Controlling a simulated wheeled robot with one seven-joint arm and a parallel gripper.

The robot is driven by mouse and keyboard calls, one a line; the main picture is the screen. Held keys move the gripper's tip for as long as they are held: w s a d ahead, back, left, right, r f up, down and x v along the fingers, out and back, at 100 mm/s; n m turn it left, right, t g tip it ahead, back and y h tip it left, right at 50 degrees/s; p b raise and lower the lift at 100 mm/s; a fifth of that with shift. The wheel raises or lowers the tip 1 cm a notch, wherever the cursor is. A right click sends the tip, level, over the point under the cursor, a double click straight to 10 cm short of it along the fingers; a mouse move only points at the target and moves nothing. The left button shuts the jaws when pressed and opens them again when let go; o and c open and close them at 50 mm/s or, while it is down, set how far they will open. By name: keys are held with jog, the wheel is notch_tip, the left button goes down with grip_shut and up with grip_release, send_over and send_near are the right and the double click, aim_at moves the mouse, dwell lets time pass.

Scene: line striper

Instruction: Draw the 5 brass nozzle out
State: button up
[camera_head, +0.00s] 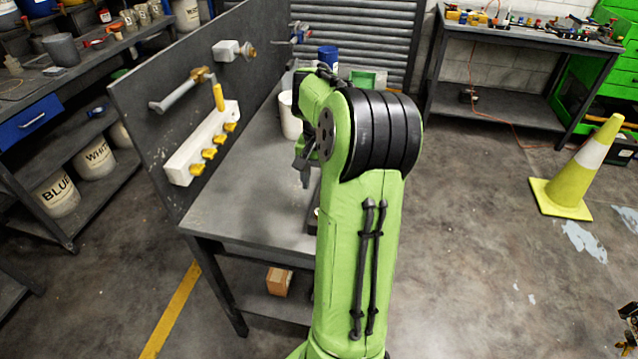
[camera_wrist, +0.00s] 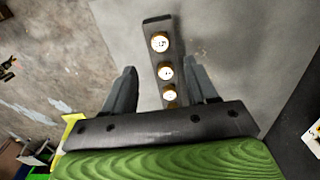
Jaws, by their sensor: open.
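In the wrist view a dark narrow rack (camera_wrist: 157,42) stands on the grey bench, holding three brass nozzles in a row with white labelled tops. In the head view my gripper (camera_head: 304,168) points down over the bench; my arm hides most of the rack.
A grey upright panel (camera_head: 150,110) at the bench's left carries a white block (camera_head: 187,160) with several yellow fittings. A white container (camera_head: 290,118) and a blue can (camera_head: 327,57) stand farther back. The bench's front left (camera_head: 225,205) is clear.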

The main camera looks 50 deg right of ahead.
notch_tip(320, 180, down, 10)
jog(key=b, duration=0.8)
jog(key=shift+r, duration=0.1)
jog(key=shift+r, duration=0.15)
jog(key=c, duration=1)
jog(key=shift+p, duration=0.3)
jog(key=shift+r+p, duration=0.6)
jog(key=shift+r, duration=0.05)
jog(key=shift+r+p, duration=2.3)
jog(key=shift+r, duration=0.35)
